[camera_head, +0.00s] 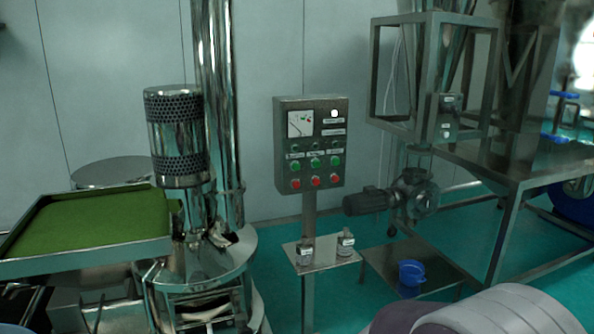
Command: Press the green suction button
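A grey control box (311,144) stands upright on a post in the middle of the view, in front of the wall. It has a row of green buttons: a left one (295,165), a middle one (315,162) and a right one (335,160). A red button sits below each green one. The labels above the green buttons are too small to read, so I cannot tell which one is for suction. Nothing covers the front of the box. Neither of my grippers is in view.
A green-filled metal tray (88,226) and a shiny upright machine (179,140) stand to the left. A small shelf (321,254) with two small items is below the box. A steel table (520,160) and a blue container (412,273) are to the right.

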